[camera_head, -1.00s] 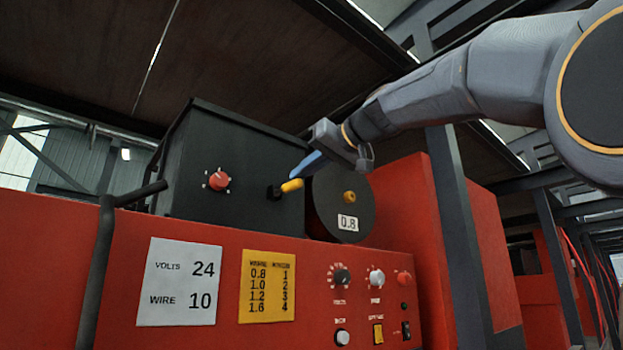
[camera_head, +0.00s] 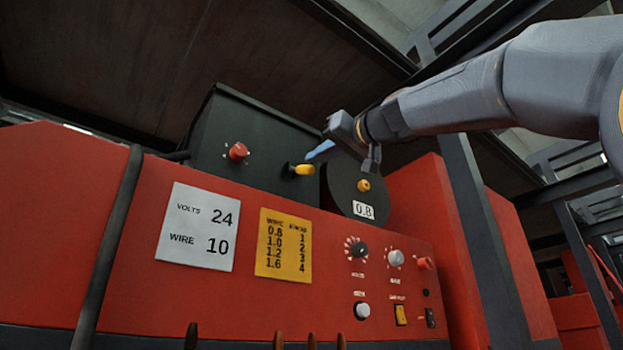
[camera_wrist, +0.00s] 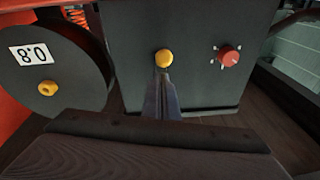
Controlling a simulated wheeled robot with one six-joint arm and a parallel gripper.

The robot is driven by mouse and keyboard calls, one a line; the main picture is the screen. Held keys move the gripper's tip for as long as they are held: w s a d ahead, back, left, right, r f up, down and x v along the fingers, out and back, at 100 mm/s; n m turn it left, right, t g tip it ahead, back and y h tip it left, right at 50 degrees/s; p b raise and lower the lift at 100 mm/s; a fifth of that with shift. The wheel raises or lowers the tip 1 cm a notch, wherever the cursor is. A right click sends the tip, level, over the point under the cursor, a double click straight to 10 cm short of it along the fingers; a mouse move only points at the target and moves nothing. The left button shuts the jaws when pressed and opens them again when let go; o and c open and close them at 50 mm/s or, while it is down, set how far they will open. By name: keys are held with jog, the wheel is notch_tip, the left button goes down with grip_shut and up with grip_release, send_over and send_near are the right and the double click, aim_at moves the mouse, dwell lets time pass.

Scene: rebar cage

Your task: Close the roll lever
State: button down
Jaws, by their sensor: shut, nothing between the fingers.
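The roll lever (camera_head: 303,170) has a yellow grip on a black mount, on the front of the black feeder box (camera_head: 250,145). Its yellow end shows in the wrist view (camera_wrist: 163,58), just beyond my fingertips. My gripper (camera_head: 312,156) is shut and empty, with its blue fingers by the lever's grip, slightly above it in the head view. In the wrist view my gripper (camera_wrist: 163,80) points at the yellow end. I cannot tell whether the fingertips touch it.
A red knob (camera_head: 238,151) sits on the box left of the lever. A black wire spool (camera_head: 358,190) marked 0.8 is to the right, partly behind my wrist. Below is the red machine panel (camera_head: 130,250) with knobs, a white card (camera_head: 197,227) and a yellow table card (camera_head: 284,244).

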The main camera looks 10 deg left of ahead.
jog(key=shift+w+a+f+t+y+b, duration=0.1)
jog(key=shift+f+t+y+b, duration=0.5)
jog(key=shift+b, duration=1.95)
jog(key=s+d+r, duration=0.1)
jog(key=s+d, duration=0.6)
jog(key=d, duration=0.2)
jog(key=shift+s+b, duration=0.35)
jog(key=shift+b, duration=0.05)
jog(key=shift+a, duration=0.15)
